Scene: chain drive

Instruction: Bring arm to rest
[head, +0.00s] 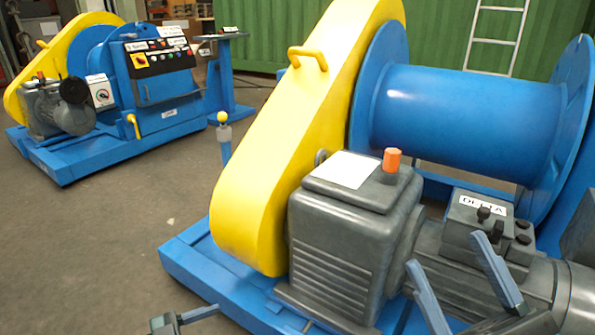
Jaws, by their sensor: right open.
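My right gripper (447,252) is at the lower right, in front of the grey motor of the near winch. Its two blue-grey fingers point up and stand wide apart, with nothing visible between them. My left gripper (190,320) only partly shows at the bottom edge, left of centre, near the corner of the blue base. Most of it is cut off by the frame, so its opening cannot be judged. The near winch has a yellow chain guard (270,160), a blue drum (455,115) and a grey gearbox (340,225) with an orange cap (391,160).
A grey motor (430,250) with a labelled terminal box (478,215) lies close to my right gripper. The blue base (190,265) juts out at the lower left. A second winch (110,90) stands at the back left. Bare floor (90,240) lies free on the left.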

